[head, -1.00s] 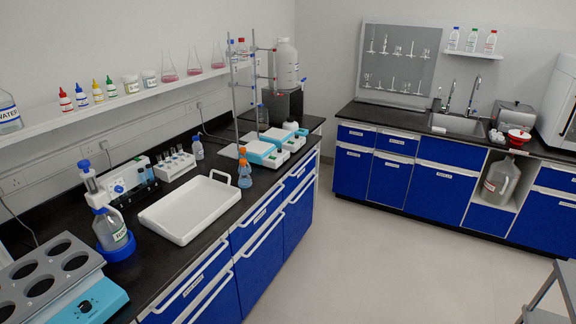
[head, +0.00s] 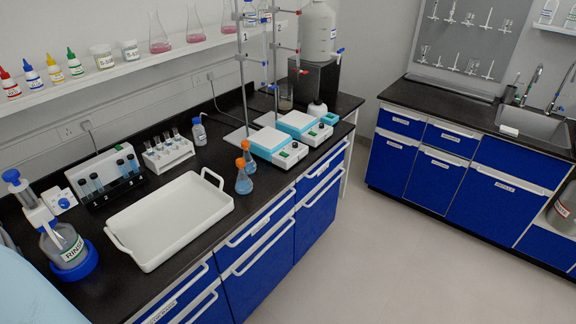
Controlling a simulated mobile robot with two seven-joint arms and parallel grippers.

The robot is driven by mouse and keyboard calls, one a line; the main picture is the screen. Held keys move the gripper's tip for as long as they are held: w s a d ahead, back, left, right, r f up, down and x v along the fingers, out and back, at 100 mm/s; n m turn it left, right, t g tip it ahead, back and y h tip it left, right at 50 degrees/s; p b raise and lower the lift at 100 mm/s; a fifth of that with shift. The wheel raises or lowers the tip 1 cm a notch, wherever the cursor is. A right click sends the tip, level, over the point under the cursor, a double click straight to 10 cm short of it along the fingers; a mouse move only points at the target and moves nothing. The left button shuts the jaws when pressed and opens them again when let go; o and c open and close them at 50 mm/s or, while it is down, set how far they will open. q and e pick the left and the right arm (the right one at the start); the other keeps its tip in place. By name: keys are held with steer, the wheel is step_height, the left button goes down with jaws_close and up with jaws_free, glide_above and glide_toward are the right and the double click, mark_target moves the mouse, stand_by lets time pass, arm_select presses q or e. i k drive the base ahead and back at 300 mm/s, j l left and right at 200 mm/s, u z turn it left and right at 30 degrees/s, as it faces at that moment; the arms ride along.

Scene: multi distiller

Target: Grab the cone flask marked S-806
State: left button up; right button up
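Two small cone flasks with orange stoppers and blue liquid stand on the black bench, just right of the white tray. The nearer flask (head: 244,184) stands close to the bench's front edge. The farther flask (head: 249,162) is right behind it and partly hidden by it. Larger cone flasks with pink liquid stand on the wall shelf, among them a left one (head: 159,42) and a middle one (head: 196,30). I cannot read S-806 on any flask. Neither of my grippers is in view.
The empty white tray (head: 122,262) fills the bench's front left. A blue-capped bottle (head: 66,247) stands left of it. Tube racks (head: 166,154) are behind it. Hotplates (head: 273,146) with stands are right of the flasks. The floor (head: 390,255) is clear.

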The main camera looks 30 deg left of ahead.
mark_target(243, 185)
steer(key=i+l+u, duration=0.1)
steer(key=i+u, duration=0.2)
steer(key=i+l+u, duration=0.25)
steer(key=i, duration=0.25)
steer(key=i+l+u, duration=0.6)
steer(key=u, duration=0.15)
steer(key=i+l+u, duration=0.65)
steer(key=l+u, duration=0.15)
steer(key=l, duration=0.3)
steer(key=i+l+u, duration=0.1)
steer(key=l+u, duration=0.2)
steer(key=l, duration=0.25)
